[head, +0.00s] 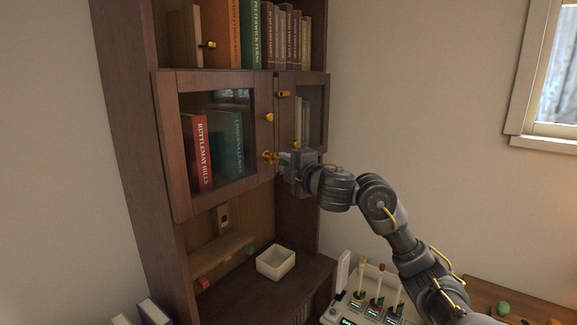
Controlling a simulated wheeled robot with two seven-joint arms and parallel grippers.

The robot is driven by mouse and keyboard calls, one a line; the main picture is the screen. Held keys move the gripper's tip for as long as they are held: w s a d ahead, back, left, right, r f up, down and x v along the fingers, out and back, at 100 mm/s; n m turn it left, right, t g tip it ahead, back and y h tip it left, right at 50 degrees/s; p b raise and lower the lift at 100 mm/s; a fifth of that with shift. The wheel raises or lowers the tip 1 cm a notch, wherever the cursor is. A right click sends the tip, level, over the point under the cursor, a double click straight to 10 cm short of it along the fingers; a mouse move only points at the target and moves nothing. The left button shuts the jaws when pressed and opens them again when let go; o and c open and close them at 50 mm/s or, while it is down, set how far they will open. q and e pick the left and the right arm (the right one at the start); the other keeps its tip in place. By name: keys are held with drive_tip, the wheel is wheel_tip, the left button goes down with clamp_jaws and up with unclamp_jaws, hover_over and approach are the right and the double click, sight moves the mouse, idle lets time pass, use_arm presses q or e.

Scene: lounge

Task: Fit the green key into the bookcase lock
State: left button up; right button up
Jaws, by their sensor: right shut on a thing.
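The bookcase (135,150) stands at the left, with two glazed doors in its middle part. A brass lock fitting (268,157) sits near the lower right of the left glazed door (165,120). My right gripper (282,158) is right at this fitting, reaching in from the right. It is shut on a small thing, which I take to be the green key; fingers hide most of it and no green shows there. I cannot tell whether it touches or enters the lock. My left gripper is not in view.
A pale console (340,312) with upright sticks stands below my right arm. Another green piece (503,308) lies on wood at lower right.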

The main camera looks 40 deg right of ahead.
drive_tip(key=shift+w+a+b, duration=0.2)
drive_tip(key=shift+w+b, duration=0.1)
drive_tip(key=shift+w, duration=0.35)
drive_tip(key=o, duration=1)
drive_tip(key=shift+o, duration=0.2)
drive_tip(key=shift+s+a+r+p, duration=0.1)
drive_tip(key=shift+s+p, duration=0.8)
drive_tip(key=shift+s, duration=0.2)
drive_tip(key=s+p, duration=0.1)
drive_tip(key=s, duration=0.1)
drive_tip(key=s+p, duration=0.1)
drive_tip(key=s, duration=0.1)
drive_tip(key=shift+a, duration=0.2)
drive_tip(key=shift+w, duration=0.1)
